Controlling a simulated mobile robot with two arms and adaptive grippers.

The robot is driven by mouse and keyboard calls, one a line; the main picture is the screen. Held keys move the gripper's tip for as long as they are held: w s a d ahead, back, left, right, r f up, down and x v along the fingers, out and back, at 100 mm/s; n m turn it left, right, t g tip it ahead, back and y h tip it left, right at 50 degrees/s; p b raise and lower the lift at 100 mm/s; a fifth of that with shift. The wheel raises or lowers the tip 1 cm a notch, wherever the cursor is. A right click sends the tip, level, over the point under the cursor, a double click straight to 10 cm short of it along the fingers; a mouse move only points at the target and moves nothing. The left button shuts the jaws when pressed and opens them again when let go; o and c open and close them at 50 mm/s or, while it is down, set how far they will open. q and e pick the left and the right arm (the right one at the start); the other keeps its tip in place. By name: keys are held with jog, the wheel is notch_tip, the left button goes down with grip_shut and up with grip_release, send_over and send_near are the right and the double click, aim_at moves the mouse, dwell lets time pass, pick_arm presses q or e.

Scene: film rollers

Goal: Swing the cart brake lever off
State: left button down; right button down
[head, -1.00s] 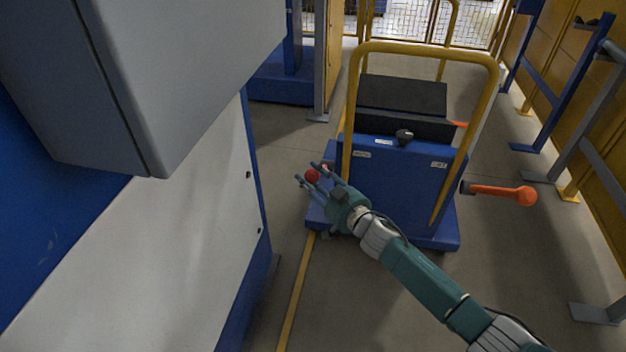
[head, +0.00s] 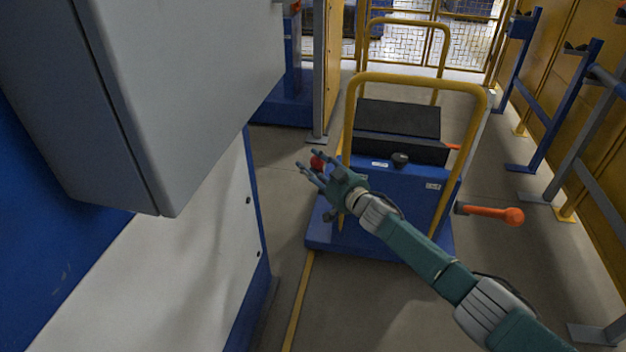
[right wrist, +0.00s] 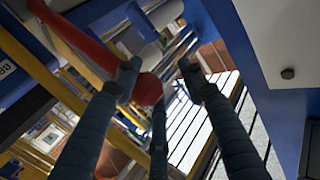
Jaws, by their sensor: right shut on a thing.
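The blue cart (head: 400,210) with a yellow push handle (head: 420,80) stands ahead in the head view. A red lever (right wrist: 75,35) with a round red knob (right wrist: 147,89) crosses the right wrist view. The knob (head: 317,162) also shows at the cart's left side in the head view. My right gripper (head: 312,167) is shut on the knob, with the fingers around it. The lever's pivot is hidden. My left gripper is not in view.
An orange-ended handle (head: 490,213) sticks out at the cart's right. A grey and white cabinet (head: 180,270) fills the left side. Blue and grey stands (head: 540,120) line the yellow right wall. Bare floor lies in front of the cart.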

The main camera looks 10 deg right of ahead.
jog(key=shift+w+d+r, duration=0.35)
jog(key=shift+w+d, duration=0.2)
jog(key=shift+w, duration=0.15)
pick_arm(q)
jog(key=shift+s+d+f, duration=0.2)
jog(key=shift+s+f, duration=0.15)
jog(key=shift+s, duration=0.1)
pick_arm(e)
jog(key=shift+w+d, duration=0.1)
jog(key=shift+d, duration=0.1)
jog(key=shift+d+f+h, duration=0.15)
jog(key=shift+f+h, duration=0.1)
jog(key=shift+h, duration=0.05)
jog(key=c, duration=1.3)
grip_release()
jog(key=shift+d, duration=0.1)
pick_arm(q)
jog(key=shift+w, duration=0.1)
pick_arm(e)
jog(key=v, duration=1.1)
jog(key=shift+s+a, duration=0.25)
jog(key=shift+s, duration=0.3)
